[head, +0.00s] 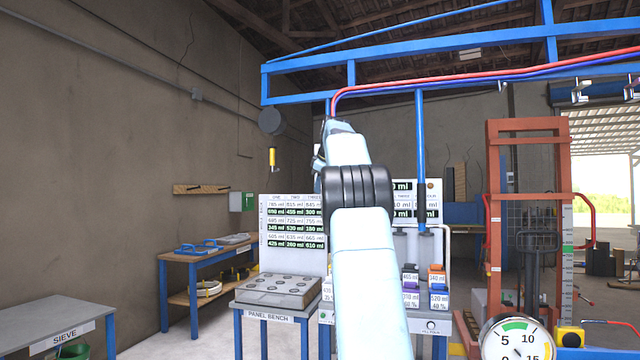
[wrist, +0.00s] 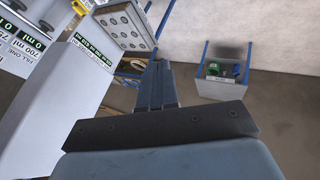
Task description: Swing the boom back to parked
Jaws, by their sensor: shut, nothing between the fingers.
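A blue overhead boom (head: 455,50) of beams and posts crosses the upper head view from the middle to the right edge. Red and blue hoses (head: 480,75) run along it, and a blue vertical pipe (head: 420,160) hangs from it. A yellow piece (head: 272,158) hangs near its left end. My arm rises through the middle of the head view, below the boom's left part, and hides my gripper there. In the wrist view my gripper (wrist: 160,85) is shut and empty, with its fingers together. The boom does not show in the wrist view.
A panel bench (head: 277,292) and a board of ml figures (head: 293,235) stand left of my arm. A sieve table (head: 55,325) is at lower left. An orange-red frame (head: 495,225) and a dial gauge (head: 517,340) are on the right. Floor shows between the left tables.

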